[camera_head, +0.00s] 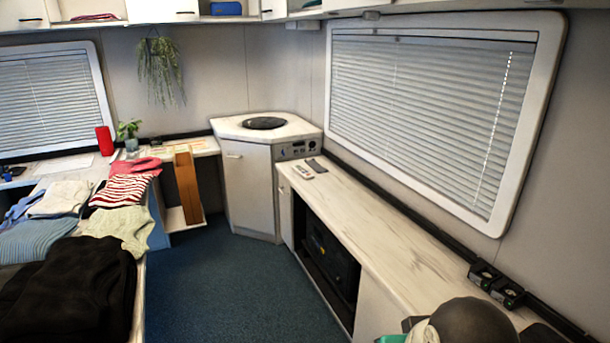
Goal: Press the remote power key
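A small pale remote (302,172) lies flat on the far end of the long light counter (380,218), close to the front edge. It has a hint of red on it, but its keys are too small to tell apart. A dark flat slab (316,166), perhaps a second remote or a phone, lies just to its right. My gripper is not in view, so its state does not show.
A corner unit (266,132) with a round black top stands beyond the counter. Folded clothes (125,190) cover the left surface. Blue carpet (225,280) between is clear. Black boxes (495,284) sit at the counter's near right. A dark dome (470,320) shows at bottom right.

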